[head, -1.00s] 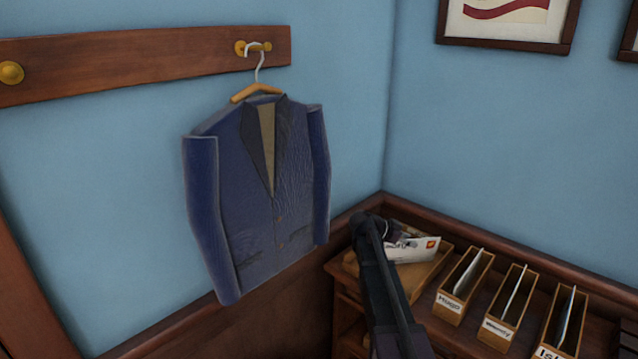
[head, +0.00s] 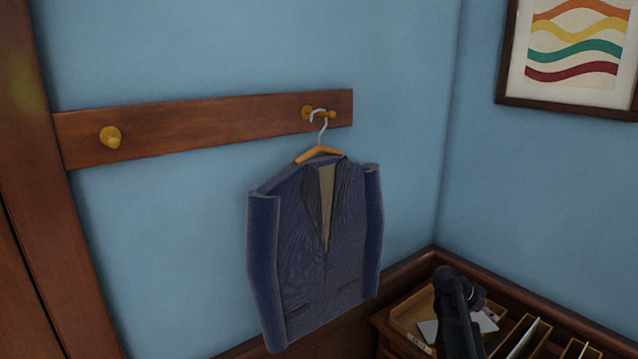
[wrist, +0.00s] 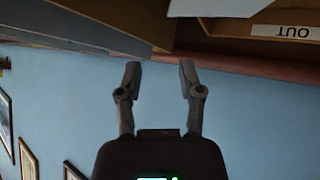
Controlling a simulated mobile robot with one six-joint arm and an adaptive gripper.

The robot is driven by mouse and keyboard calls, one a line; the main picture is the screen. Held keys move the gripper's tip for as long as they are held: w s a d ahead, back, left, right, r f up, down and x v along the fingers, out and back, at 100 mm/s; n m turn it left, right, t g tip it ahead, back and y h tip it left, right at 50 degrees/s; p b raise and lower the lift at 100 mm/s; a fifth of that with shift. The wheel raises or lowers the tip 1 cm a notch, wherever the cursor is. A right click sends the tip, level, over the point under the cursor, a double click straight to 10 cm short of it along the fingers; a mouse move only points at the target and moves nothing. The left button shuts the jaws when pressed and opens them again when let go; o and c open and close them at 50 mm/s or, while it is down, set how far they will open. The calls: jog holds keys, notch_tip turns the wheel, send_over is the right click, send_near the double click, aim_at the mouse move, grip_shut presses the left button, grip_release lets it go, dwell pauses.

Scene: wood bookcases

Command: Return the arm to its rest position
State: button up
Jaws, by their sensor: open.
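My gripper (wrist: 160,75) shows in the wrist view with its two fingers apart and nothing between them. The wrist picture is upside down, with the blue wall behind the fingers and the shelf's edge above them. In the head view my dark arm (head: 457,315) rises at the lower right, in front of the shelf with the tray. The gripper's fingers cannot be made out there.
A blue jacket (head: 310,250) hangs on a hanger from the right peg of a wooden rail (head: 220,127). A wooden tray (head: 412,312) with papers and letter boxes (head: 522,338) stand on the low shelf. A box labelled OUT (wrist: 285,28) shows close by.

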jog(key=s+a+f+n+y, duration=0.1)
jog(key=s+a+n+y, duration=0.2)
jog(key=a, duration=0.7)
jog(key=s+a+f+n+y+p, duration=0.1)
jog(key=s+a+f+n+y, duration=0.1)
jog(key=s+a+n, duration=0.5)
jog(key=s+a+f+n+y+p, duration=0.1)
jog(key=s+a+n+y, duration=0.4)
jog(key=a, duration=0.8)
jog(key=shift+s+f, duration=0.3)
jog(key=shift+s, duration=0.5)
jog(key=shift+d, duration=0.2)
